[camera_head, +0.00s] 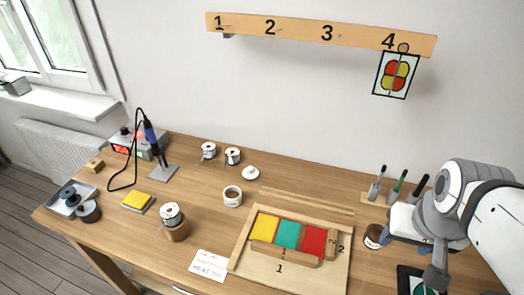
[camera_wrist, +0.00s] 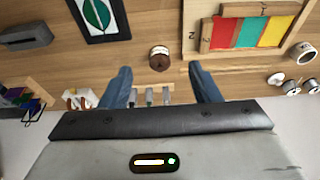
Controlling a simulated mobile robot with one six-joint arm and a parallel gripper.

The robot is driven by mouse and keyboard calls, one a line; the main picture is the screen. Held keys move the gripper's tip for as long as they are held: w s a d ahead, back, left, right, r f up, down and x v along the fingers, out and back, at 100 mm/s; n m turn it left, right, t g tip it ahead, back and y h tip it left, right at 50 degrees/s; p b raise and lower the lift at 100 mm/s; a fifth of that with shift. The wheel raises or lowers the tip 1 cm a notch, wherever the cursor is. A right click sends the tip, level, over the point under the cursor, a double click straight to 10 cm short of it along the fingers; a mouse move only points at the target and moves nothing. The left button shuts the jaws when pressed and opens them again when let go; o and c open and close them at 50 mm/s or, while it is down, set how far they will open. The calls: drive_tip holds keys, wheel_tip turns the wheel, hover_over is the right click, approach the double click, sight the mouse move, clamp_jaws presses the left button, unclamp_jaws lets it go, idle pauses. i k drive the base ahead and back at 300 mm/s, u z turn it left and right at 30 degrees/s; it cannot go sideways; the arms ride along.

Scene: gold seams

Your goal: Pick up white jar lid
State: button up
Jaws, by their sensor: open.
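The white jar lid (camera_head: 250,172), a small round lid with a knob, lies on the wooden table behind the panel board. It also shows near the right edge of the wrist view (camera_wrist: 277,79). An open white jar (camera_head: 232,196) stands in front of it, apart from it. In the wrist view, my gripper (camera_wrist: 163,78) has its two blue-grey fingers wide apart with nothing held between them. It is over the right end of the table, well to the right of the lid in the head view.
A brown jar (camera_head: 373,236) is close to my gripper. Upright tools (camera_head: 399,189) stand in a rack behind it. Two spools (camera_head: 232,155) lie left of the lid. The wooden board (camera_head: 336,275) holds coloured panels. A soldering iron (camera_head: 153,139) stands further left.

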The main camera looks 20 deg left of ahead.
sight(251, 172)
drive_tip(key=k, duration=0.5)
drive_tip(key=z, duration=2)
drive_tip(key=k, duration=1.2)
drive_tip(key=u, duration=1.9)
drive_tip(key=i, duration=0.95)
drive_tip(key=u, duration=0.05)
